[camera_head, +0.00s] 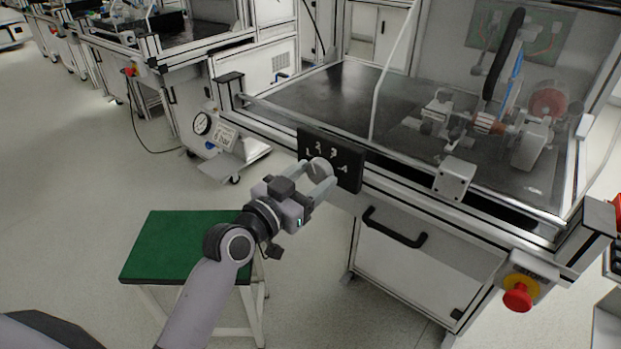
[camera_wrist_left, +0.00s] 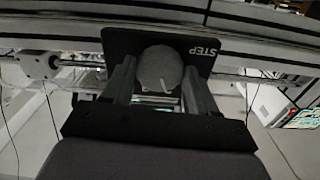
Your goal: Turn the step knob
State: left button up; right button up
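The step knob (camera_head: 318,169) is a round grey dial on a black panel (camera_head: 350,172) at the front edge of the test bench. White digits sit around it. In the left wrist view the knob (camera_wrist_left: 160,68) has a pale pointer line, and the panel (camera_wrist_left: 118,42) carries the word STEP upside down. My left gripper (camera_head: 317,180) is at the knob, with one finger on each side. In the left wrist view the fingertips (camera_wrist_left: 160,74) lie very close to the knob's sides; I cannot tell whether they press on it. My right gripper is not in view.
A green-topped stool (camera_head: 185,245) stands below my left arm. A black door handle (camera_head: 394,228) is under the bench edge, and a red emergency button (camera_head: 517,297) is at the right. A grey box (camera_head: 454,178) sits on the bench rail. Open floor lies left.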

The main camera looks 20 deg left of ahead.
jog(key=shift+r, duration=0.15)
pick_arm(q)
jog(key=shift+r+n+p, duration=0.15)
jog(key=shift+n+p, duration=0.75)
jog(key=shift+n, duration=0.1)
jog(key=n+p, duration=0.1)
jog(key=n, duration=0.1)
jog(key=shift+n+p, duration=0.9)
jog(key=shift+n, duration=0.5)
jog(key=shift+n+p, duration=0.4)
jog(key=shift+n, duration=0.6)
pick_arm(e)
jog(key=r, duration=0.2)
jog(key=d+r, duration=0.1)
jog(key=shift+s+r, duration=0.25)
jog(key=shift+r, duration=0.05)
pick_arm(q)
jog(key=shift+n, duration=0.3)
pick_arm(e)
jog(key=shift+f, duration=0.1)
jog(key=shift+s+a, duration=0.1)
